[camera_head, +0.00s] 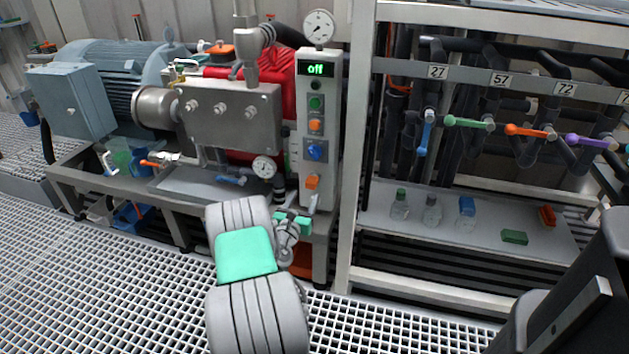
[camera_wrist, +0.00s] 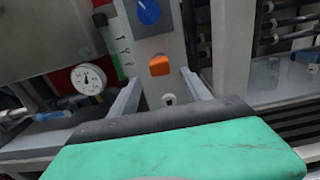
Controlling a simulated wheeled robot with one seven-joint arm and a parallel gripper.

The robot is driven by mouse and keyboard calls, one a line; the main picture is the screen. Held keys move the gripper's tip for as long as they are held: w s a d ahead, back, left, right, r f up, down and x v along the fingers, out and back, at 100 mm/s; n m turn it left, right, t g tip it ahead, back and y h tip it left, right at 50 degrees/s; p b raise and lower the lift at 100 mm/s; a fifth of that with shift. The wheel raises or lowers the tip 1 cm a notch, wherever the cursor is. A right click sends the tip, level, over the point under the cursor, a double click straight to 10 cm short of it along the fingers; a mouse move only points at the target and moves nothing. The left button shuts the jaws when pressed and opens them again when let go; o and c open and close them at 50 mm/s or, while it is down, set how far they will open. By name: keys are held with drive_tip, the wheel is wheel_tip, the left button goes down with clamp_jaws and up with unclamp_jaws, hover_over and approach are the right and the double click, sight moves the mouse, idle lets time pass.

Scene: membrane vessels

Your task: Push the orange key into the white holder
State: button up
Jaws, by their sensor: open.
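The orange key (camera_head: 312,182) is low on the front of the grey control panel (camera_head: 319,80), under the blue knob. It also shows in the wrist view (camera_wrist: 160,65) as a small orange block. A small white fitting (camera_wrist: 168,99) with a dark centre sits just below it on the panel; I cannot tell whether this is the white holder. My gripper (camera_head: 296,206) is open in front of the lower panel. In the wrist view its two fingers (camera_wrist: 161,74) point at the panel, one on each side of the key, with no clear contact. Nothing is held.
A pressure gauge (camera_wrist: 88,79) is left of the fingers in the wrist view. The pump block (camera_head: 229,115) stands left of the panel. A metal frame post (camera_head: 353,150) rises close on the right. A shelf (camera_head: 380,215) beyond it holds bottles and small blocks.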

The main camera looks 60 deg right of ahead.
sight(310, 187)
drive_tip(key=d, duration=0.3)
drive_tip(key=w+d, duration=0.1)
drive_tip(key=d, duration=0.5)
drive_tip(key=shift+w, duration=0.25)
drive_tip(key=shift+a, duration=0.1)
drive_tip(key=shift+c, duration=0.4)
idle(0.5)
clamp_jaws()
idle(0.4)
idle(0.4)
drive_tip(key=shift+s+a+p, duration=0.1)
drive_tip(key=shift+s+a, duration=0.05)
drive_tip(key=shift+a, duration=0.85)
drive_tip(key=shift+s+a+p, duration=0.15)
drive_tip(key=shift+s+a, duration=0.05)
drive_tip(key=shift+a, duration=0.75)
drive_tip(key=shift+s+a+p, duration=0.1)
drive_tip(key=shift+s+a, duration=0.05)
drive_tip(key=shift+a, duration=0.85)
